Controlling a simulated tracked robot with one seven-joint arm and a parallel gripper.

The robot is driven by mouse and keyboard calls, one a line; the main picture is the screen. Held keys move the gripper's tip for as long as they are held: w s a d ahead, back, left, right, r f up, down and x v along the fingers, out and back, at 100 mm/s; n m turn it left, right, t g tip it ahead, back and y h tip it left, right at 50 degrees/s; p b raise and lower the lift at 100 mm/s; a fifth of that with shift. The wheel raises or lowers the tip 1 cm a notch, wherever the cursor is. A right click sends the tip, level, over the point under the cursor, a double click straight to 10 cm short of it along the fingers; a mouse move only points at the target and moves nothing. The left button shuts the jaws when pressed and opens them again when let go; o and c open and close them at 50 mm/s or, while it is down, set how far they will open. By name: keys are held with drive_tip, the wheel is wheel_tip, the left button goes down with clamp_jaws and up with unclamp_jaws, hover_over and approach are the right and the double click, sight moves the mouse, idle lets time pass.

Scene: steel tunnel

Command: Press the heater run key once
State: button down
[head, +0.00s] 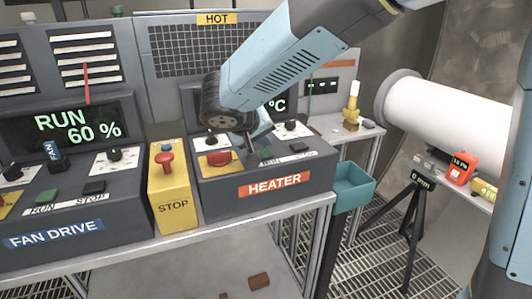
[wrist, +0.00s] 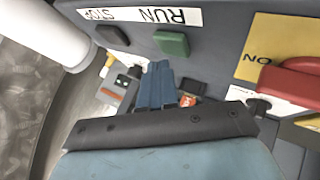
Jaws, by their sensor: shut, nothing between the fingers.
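The heater box (head: 215,192) stands at the right end of the bench with an orange HEATER label. Its green run key (wrist: 171,42) shows clear in the wrist view, beside the RUN lettering. The black stop key (wrist: 112,38) is to its left there and shows in the head view (head: 298,147). My gripper (wrist: 158,66) is shut and empty, its tips just below the green key in the wrist picture. In the head view my gripper (head: 254,148) hangs over the heater panel and partly hides the run key. I cannot tell whether the tips touch anything.
A red handle (wrist: 290,82) on a yellow plate is close by on the heater panel. The yellow STOP box (head: 173,208) and the fan drive box (head: 75,215) stand to the left.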

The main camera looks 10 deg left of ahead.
sight(264, 154)
drive_tip(key=shift+f, duration=0.75)
idle(0.8)
drive_tip(key=shift+r, duration=0.9)
drive_tip(key=shift+r, duration=0.1)
drive_tip(key=shift+r, duration=2.4)
drive_tip(key=shift+d, duration=0.1)
